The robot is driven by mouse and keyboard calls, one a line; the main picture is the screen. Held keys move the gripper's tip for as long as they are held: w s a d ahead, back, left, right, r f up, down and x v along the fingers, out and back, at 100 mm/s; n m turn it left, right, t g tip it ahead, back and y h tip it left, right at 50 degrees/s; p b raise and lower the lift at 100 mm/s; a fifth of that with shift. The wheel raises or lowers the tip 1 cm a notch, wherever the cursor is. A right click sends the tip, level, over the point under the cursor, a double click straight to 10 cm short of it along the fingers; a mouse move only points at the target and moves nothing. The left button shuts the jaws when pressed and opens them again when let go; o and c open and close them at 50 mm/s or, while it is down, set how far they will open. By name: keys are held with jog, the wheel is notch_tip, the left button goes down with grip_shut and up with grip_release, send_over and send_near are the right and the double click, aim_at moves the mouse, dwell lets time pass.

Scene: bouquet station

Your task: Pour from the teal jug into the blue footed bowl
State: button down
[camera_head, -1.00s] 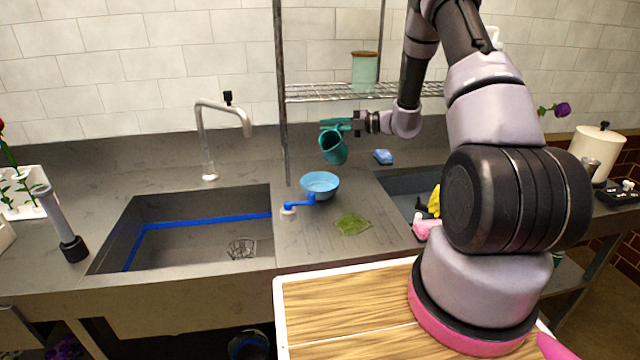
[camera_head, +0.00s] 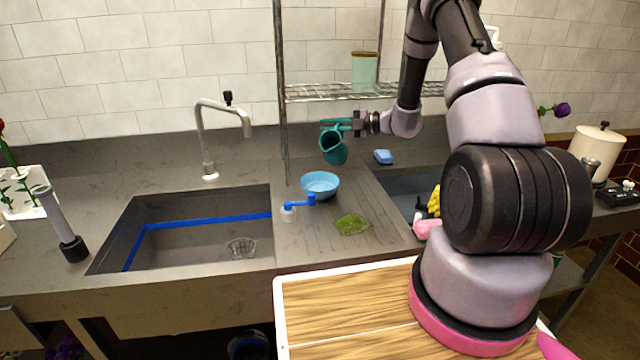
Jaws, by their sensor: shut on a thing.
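The teal jug (camera_head: 334,150) is held in the air above the counter, tilted with its mouth facing left and toward me. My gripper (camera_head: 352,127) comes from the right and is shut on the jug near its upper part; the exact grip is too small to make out. The blue footed bowl (camera_head: 321,184) stands upright on the ribbed drainboard, below the jug and slightly left of it. The jug and bowl are apart. The bowl's foot is hidden, and I see no liquid falling between them.
A green leaf-like piece (camera_head: 352,225) lies in front. The sink (camera_head: 190,235) and faucet (camera_head: 207,140) are left. A wire shelf (camera_head: 330,93) with a jar is behind; a blue sponge (camera_head: 383,157) is right.

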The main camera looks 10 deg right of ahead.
dwell(0.4)
jog(key=w+d+f+m+y, duration=0.1)
jog(key=w+d+f+m, duration=0.1)
jog(key=m, duration=0.5)
jog(key=shift+w+d+f+y+b, duration=0.15)
jog(key=shift+w+f+y+b, duration=0.25)
jog(key=shift+w+f, duration=0.55)
jog(key=shift+w+r, duration=0.15)
jog(key=shift+r, duration=0.05)
dwell(0.8)
